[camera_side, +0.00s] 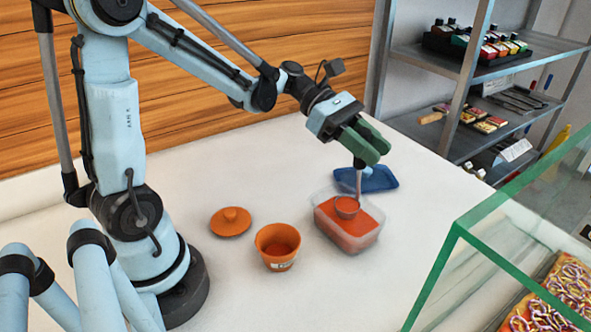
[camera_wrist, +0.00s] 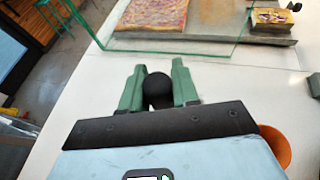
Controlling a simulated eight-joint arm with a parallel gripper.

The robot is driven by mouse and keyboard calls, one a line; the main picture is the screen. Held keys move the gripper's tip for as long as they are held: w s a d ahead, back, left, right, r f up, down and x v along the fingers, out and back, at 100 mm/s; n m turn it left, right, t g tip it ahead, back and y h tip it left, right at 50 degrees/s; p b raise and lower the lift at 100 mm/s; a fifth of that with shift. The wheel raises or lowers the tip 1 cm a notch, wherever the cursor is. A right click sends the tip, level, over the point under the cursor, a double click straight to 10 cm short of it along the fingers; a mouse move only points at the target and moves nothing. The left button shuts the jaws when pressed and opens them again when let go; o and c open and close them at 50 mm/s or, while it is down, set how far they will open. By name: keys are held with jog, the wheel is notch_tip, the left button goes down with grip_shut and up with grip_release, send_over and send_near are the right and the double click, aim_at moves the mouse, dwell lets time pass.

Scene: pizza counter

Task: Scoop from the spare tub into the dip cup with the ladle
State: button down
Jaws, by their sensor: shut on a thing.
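My gripper (camera_side: 365,144) has green fingers and is shut on the ladle (camera_side: 347,206), whose handle hangs down from the fingers. In the wrist view my gripper (camera_wrist: 158,88) holds the dark round end of the ladle (camera_wrist: 157,87) between its fingers. The ladle's bowl is in the spare tub (camera_side: 353,246), a clear box of orange-red sauce, at the sauce's surface. I cannot tell how full the bowl is. The dip cup (camera_side: 277,247), an orange pot with a small label, stands open to the left of the tub. It shows partly in the wrist view (camera_wrist: 277,146).
A blue lid (camera_side: 373,179) lies behind the tub. A green-edged glass case (camera_side: 470,230) with pizza stands at the right. Metal shelves (camera_side: 435,62) stand behind.

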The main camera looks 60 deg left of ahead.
jog(key=shift+r, duration=2.75)
jog(key=shift+r, duration=2.85)
jog(key=shift+s, duration=0.1)
jog(key=s+a, duration=0.2)
jog(key=s, duration=0.9)
jog(key=shift+s, duration=0.45)
jog(key=shift+s+d+f, duration=0.1)
jog(key=shift+s+d, duration=0.25)
jog(key=shift+s, duration=0.45)
jog(key=shift+s+d+f, duration=0.1)
jog(key=shift+s+d, duration=0.25)
jog(key=shift+s, duration=0.4)
jog(key=shift+w, duration=0.1)
